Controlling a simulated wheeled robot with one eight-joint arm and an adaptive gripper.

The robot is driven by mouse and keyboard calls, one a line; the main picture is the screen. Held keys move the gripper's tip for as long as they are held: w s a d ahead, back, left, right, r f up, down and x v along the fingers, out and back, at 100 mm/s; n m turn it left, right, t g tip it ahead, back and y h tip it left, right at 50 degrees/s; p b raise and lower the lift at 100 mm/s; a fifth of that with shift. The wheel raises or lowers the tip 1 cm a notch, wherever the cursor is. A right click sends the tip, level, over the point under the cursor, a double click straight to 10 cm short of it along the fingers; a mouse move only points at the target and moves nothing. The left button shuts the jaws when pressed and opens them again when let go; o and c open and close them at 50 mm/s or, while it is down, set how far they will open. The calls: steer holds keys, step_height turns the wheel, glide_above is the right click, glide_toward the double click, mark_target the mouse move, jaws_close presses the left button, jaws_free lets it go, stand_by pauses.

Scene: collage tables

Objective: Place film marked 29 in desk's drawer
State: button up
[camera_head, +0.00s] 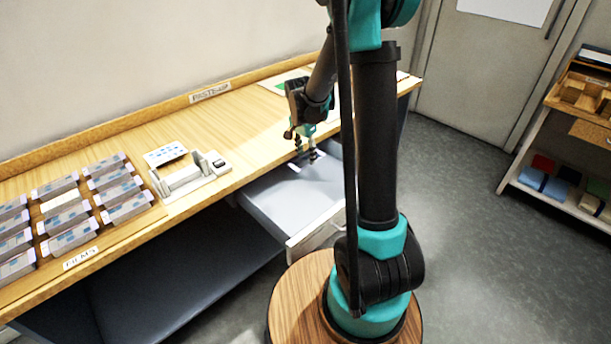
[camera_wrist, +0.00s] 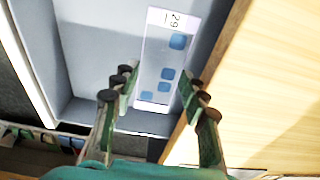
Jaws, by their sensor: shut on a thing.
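The film marked 29 (camera_wrist: 165,55) is a pale strip with blue squares, and its number shows at the far end in the wrist view. My gripper (camera_wrist: 155,88) is shut on the film, with a finger at each long side. In the head view my gripper (camera_head: 308,156) is over the pulled-out desk drawer (camera_head: 285,205), with a small pale piece of the film at its fingertips. The drawer's grey floor also shows in the wrist view (camera_wrist: 85,50). I cannot tell whether the film touches the drawer floor.
The wooden desk top (camera_head: 245,150) edges the drawer closely. Several film stacks (camera_head: 65,215) sit at the left by a FILMS label (camera_head: 80,258). A white device (camera_head: 190,175) stands on the desk near the drawer. A shelf (camera_head: 565,190) stands far right.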

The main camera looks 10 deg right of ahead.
mark_target(307, 181)
step_height(307, 181, down, 10)
steer(key=shift+r, duration=0.1)
stand_by(0.4)
steer(key=shift+f, duration=0.2)
steer(key=o, duration=0.7)
steer(key=shift+c, duration=0.2)
steer(key=shift+r, duration=0.1)
